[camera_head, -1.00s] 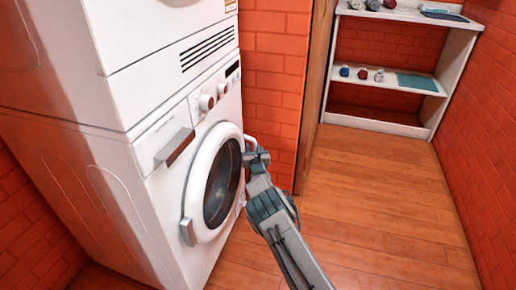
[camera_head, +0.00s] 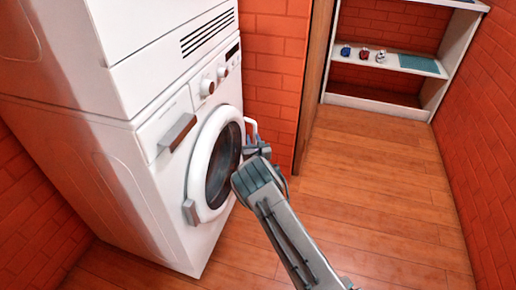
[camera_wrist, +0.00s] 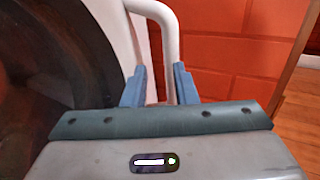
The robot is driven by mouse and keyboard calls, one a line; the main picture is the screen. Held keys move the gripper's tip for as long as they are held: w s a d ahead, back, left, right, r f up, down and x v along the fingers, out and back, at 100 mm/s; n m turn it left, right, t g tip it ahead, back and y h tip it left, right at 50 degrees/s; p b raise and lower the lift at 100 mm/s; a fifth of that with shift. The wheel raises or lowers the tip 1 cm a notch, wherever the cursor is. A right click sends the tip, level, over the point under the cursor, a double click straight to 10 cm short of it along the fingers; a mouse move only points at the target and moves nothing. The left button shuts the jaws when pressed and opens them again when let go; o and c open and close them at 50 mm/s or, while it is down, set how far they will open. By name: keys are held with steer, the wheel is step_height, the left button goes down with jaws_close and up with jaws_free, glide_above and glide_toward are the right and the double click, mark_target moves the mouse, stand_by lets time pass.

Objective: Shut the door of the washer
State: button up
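The white washer (camera_head: 160,215) stands at the left in the head view. Its round door (camera_head: 201,165) has a white ring and dark glass, and looks close to the washer's front. I cannot tell whether it is latched. The white bar handle (camera_head: 251,124) is at the door's right side. My gripper (camera_head: 258,148) is at this handle. In the wrist view, my gripper (camera_wrist: 159,75) has its blue fingers apart, with the handle bar (camera_wrist: 171,45) between them, nearer the right finger. The door's dark glass (camera_wrist: 50,60) fills the left there.
Another white appliance (camera_head: 130,40) sits on top of the washer. A brick wall (camera_head: 275,60) and wooden panel (camera_head: 315,80) are right of it. White shelves (camera_head: 380,104) stand at the back. The wooden floor (camera_head: 380,190) is clear.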

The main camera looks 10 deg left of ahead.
steer(key=p+v, duration=0.2)
steer(key=v, duration=0.5)
steer(key=shift+d, duration=0.25)
